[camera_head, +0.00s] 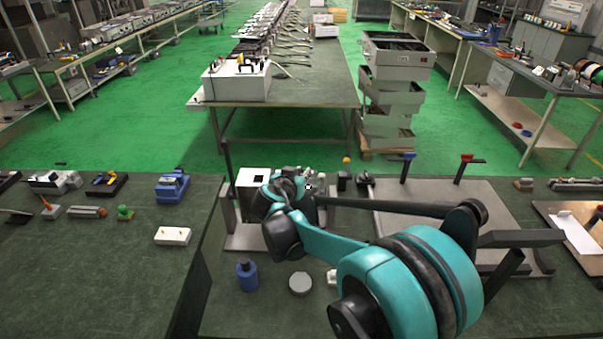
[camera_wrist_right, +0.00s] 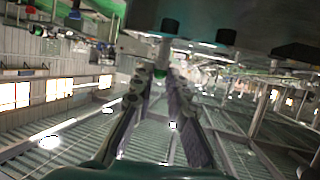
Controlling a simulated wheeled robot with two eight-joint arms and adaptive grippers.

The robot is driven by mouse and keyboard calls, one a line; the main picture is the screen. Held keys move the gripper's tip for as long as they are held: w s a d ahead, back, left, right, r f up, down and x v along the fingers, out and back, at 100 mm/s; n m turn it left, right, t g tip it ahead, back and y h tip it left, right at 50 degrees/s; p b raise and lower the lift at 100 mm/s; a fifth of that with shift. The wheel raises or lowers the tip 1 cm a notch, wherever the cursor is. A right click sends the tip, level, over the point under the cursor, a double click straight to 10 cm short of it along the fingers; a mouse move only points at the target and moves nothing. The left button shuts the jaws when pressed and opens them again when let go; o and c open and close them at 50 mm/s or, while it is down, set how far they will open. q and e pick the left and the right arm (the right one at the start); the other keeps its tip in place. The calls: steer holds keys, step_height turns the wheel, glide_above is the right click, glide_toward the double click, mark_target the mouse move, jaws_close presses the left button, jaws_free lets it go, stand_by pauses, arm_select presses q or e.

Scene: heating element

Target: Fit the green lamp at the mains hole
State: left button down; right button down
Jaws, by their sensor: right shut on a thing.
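My right gripper (camera_wrist_right: 160,80) is shut on the green lamp (camera_wrist_right: 159,73), of which a small green part shows between the fingertips in the right wrist view. The lamp is close to a grey panel with two black knobs (camera_wrist_right: 171,27); I cannot tell whether it touches it or is in a hole. In the head view my right wrist covers the gripper and the lamp, beside a white box (camera_head: 254,176) on a grey fixture. The mains hole cannot be made out. My left gripper is not in view.
A blue bottle-like item (camera_head: 247,275) and a grey round disc (camera_head: 300,284) lie in front of the fixture. A white socket block (camera_head: 173,236) and a small green item (camera_head: 124,212) are on the left table. A grey plate with blue and red handles (camera_head: 435,205) is at right.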

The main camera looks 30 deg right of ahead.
steer(key=shift+f+b, duration=0.65)
steer(key=shift+f, duration=0.25)
steer(key=c, duration=1.4)
jaws_free()
steer(key=shift+c, duration=0.2)
steer(key=shift+a, duration=0.1)
steer(key=v, duration=1.2)
steer(key=s+a+f+n+g+y+b, duration=0.1)
steer(key=s+a+f+n+y, duration=0.3)
steer(key=s+f, duration=0.3)
steer(key=s+a+f+n+g+y+b, duration=0.1)
steer(key=s+a+f+n+y, duration=0.4)
steer(key=s, duration=0.7)
step_height(320, 180, down, 2)
steer(key=shift+a+f+y, duration=0.25)
steer(key=shift+a+y, duration=0.25)
steer(key=shift+a, duration=0.5)
